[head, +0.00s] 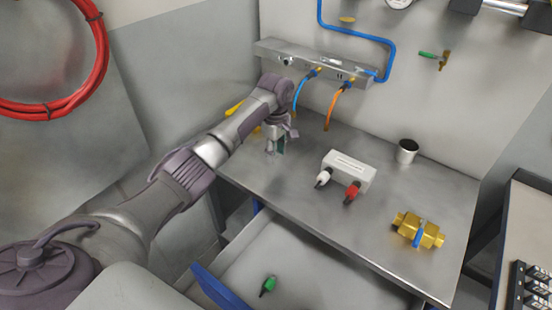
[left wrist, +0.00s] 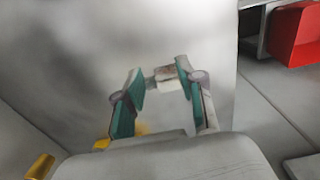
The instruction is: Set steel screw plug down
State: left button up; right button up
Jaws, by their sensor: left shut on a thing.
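My left gripper (head: 276,146) is over the far left part of the steel workbench (head: 290,185). In the left wrist view, its teal-padded fingers (left wrist: 163,88) are shut on a small pale steel piece, which I take for the steel screw plug (left wrist: 166,76). It sits between the fingertips. In the head view the plug is too small and too hidden by the gripper to make out. I cannot tell whether it touches the bench top. My right gripper is not in view.
A white block (head: 349,170) with white and red connectors, a steel cup (head: 406,151) and a brass valve (head: 418,230) stand on the bench to the right. A yellow thing (head: 235,109) is behind my arm. An open drawer (head: 300,275) below holds a green fitting (head: 268,285).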

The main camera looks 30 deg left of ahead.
aim_at(275, 170)
pick_arm(q)
notch_tip(275, 170, down, 3)
jog(key=shift+a+f+p, duration=0.1)
jog(key=shift+p, duration=0.3)
jog(key=shift+f, duration=0.5)
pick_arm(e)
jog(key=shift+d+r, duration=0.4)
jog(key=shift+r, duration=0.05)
pick_arm(q)
jog(key=shift+f, duration=0.15)
jog(key=o, duration=1.1)
jog(key=shift+o, duration=0.2)
notch_tip(275, 170, up, 12)
jog(key=shift+s+r+b, duration=0.1)
jog(key=shift+r+b, duration=0.1)
jog(key=shift+b, duration=0.55)
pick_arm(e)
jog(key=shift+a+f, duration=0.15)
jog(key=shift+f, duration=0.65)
